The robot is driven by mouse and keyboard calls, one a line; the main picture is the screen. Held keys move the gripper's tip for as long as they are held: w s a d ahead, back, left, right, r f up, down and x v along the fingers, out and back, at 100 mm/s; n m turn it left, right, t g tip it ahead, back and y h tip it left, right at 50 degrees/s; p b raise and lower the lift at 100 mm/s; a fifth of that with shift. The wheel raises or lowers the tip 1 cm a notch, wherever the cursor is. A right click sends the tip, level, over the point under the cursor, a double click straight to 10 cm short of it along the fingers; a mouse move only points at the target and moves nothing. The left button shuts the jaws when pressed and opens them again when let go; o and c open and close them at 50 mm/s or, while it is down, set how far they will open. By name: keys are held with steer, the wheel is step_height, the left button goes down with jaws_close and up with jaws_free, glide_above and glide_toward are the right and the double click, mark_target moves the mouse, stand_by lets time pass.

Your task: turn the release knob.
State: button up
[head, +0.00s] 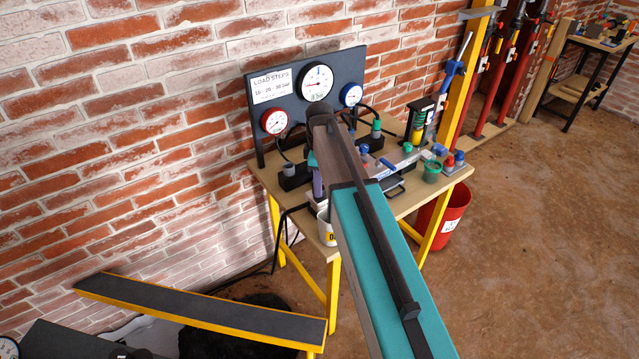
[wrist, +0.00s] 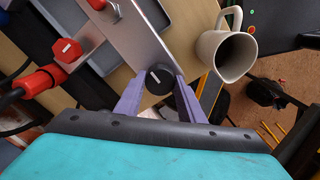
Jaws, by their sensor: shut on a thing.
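A round black knob (wrist: 160,78) with a white pointer line sits at the end of a silver metal plate (wrist: 128,35) in the wrist view; I take it to be the release knob. My gripper (wrist: 159,85) has its two purple fingers on either side of it, shut on the knob. In the head view my arm hides the knob; a purple finger (head: 318,183) shows beside the arm, over the bench. The large dial gauge (head: 316,82) on the dark board stands behind, with "0 bar" below it.
A white mug (wrist: 229,52) stands close to the right of the knob. A red hexagonal knob (wrist: 67,50) and a red hose fitting (wrist: 40,80) lie to the left. The wooden bench (head: 448,180) holds several fittings. A red bucket (head: 446,217) stands on the floor beside it.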

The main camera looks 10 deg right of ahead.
steer(key=o, duration=1)
steer(key=shift+o, duration=0.2)
steer(key=shift+r, duration=0.15)
step_height(320, 180, up, 14)
steer(key=b, duration=0.2)
steer(key=shift+f+b, duration=0.2)
steer(key=shift+b, duration=0.15)
